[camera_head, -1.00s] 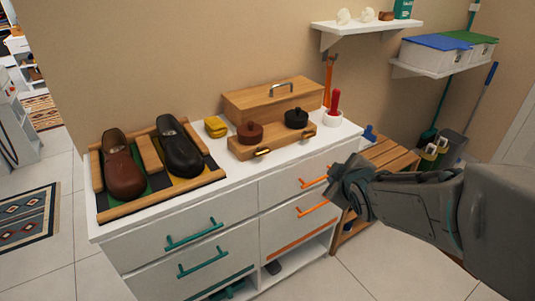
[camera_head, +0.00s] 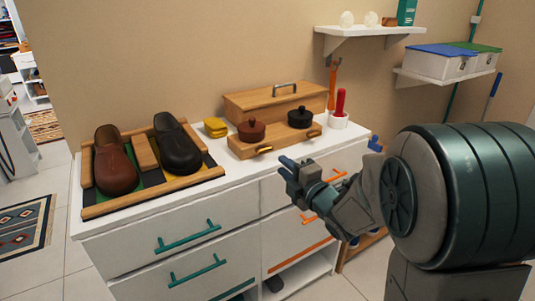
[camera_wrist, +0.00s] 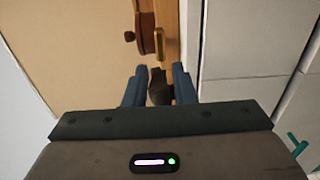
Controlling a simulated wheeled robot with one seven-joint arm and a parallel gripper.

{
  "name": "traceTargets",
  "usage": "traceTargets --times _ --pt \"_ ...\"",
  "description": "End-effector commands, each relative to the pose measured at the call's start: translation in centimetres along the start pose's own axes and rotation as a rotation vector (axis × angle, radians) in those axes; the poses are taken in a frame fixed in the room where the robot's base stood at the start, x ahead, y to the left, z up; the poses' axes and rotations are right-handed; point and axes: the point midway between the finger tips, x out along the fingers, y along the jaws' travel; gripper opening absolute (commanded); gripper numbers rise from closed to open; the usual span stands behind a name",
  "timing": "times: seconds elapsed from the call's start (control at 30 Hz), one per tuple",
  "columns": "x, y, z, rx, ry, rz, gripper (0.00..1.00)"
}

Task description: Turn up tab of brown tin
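The brown tin (camera_head: 251,130) is a round, red-brown lidded tin with a knob, on the left of a low wooden holder (camera_head: 240,149) on the white dresser. A brass-coloured tab (camera_head: 264,150) is at the holder's front edge below it. In the wrist view, the tin (camera_wrist: 146,33) and tab (camera_wrist: 159,43) are ahead of the fingertips. My gripper (camera_head: 287,167) is in front of the holder, near the dresser's front edge, apart from the tab. In the wrist view, its blue fingers (camera_wrist: 156,84) are apart. A dark shape between them is unclear.
A black tin (camera_head: 300,117) with a similar tab stands right of the brown one. A wooden box (camera_head: 275,103) is behind; a red-handled brush in a white cup (camera_head: 339,108) is at right. Shoes (camera_head: 178,148) and a yellow sponge (camera_head: 215,127) are left. Drawer handles (camera_head: 188,235) stick out in front.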

Motion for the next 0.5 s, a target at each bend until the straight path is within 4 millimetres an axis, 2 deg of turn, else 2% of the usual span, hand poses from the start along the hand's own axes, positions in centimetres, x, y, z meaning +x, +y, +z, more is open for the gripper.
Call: traceTargets --times 0.1,0.3,0.5 --pt "2.8 -0.1 -0.1 0.000 0.002 -0.001 0.24" --pt "6.7 -0.1 -0.1 0.000 0.001 -0.001 0.24" --pt "8.7 0.0 0.0 0.001 -0.001 0.000 0.24"
